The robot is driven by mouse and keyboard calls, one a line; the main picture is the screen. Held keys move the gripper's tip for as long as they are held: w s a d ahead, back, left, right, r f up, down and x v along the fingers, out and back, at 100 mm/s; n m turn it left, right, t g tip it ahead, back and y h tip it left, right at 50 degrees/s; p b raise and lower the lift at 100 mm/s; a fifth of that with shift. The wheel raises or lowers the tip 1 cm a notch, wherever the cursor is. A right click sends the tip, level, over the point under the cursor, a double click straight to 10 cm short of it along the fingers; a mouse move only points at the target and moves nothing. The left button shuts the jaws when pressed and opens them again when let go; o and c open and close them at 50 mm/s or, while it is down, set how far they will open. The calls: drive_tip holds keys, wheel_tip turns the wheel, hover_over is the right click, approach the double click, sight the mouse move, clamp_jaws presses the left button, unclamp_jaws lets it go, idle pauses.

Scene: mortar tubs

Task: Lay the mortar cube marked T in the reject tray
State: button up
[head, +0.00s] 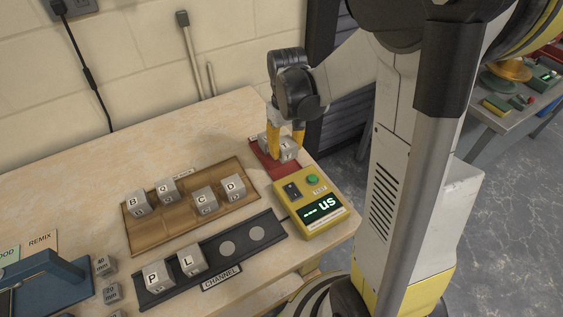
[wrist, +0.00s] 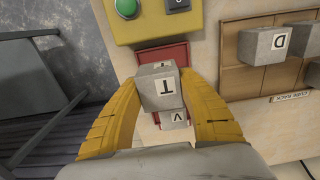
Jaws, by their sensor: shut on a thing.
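My gripper (head: 286,132), with yellow fingers, is shut on the grey mortar cube marked T (wrist: 162,94), one finger on each side in the wrist view. In the head view the T cube (head: 289,151) is at the red reject tray (head: 262,161), over or in its near right part. I cannot tell whether its underside touches the tray. A second cube, marked V (wrist: 176,120), sits in the tray beside the T cube and is partly hidden by it. The tray also shows in the wrist view (wrist: 174,53).
A yellow tester (head: 304,186) with a green button stands just in front of the tray. A wooden rack (head: 150,240) holds cubes B, Q, C and D. A dark channel (head: 262,253) holds P and L. The table's right edge is close to the tray.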

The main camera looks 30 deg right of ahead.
sight(281, 165)
drive_tip(key=shift+w+a+f, duration=0.45)
drive_tip(key=shift+w, duration=0.1)
drive_tip(key=shift+f+b, duration=1.15)
drive_tip(key=shift+f, duration=0.75)
drive_tip(key=shift+f, duration=0.25)
drive_tip(key=o, duration=1.3)
drive_tip(key=shift+o, duration=0.2)
drive_tip(key=shift+r, duration=0.15)
